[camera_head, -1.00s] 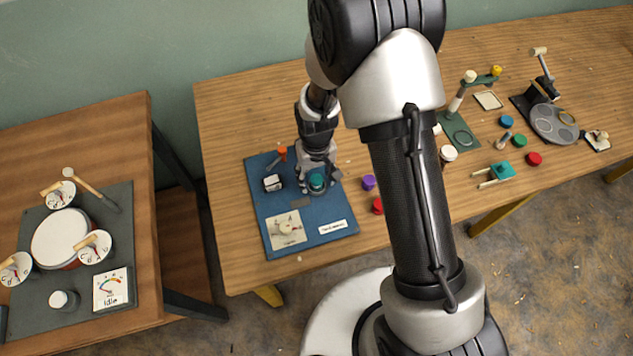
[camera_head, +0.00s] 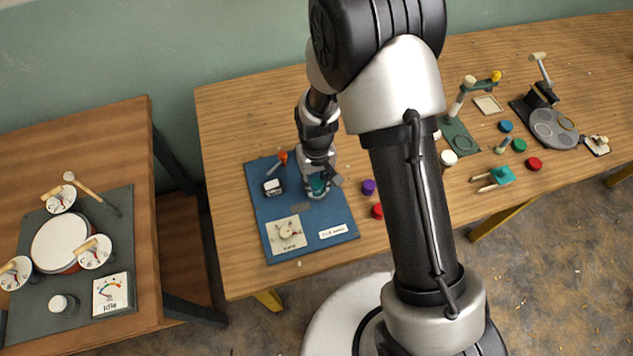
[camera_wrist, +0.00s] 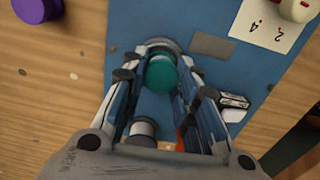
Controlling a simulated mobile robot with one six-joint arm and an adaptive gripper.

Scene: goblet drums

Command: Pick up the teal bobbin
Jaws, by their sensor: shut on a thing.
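The teal bobbin (camera_head: 318,186) is at my gripper (camera_head: 322,181), over the blue board (camera_head: 268,214) in the head view. In the wrist view the teal bobbin (camera_wrist: 161,74) sits between the two fingers of my gripper (camera_wrist: 161,82), which are shut on it. A grey ring-like shape shows just behind the bobbin. The lower part of the bobbin is hidden, so I cannot tell whether it is clear of the board.
My arm hides part of the table. A drum table (camera_head: 135,200) stands left.

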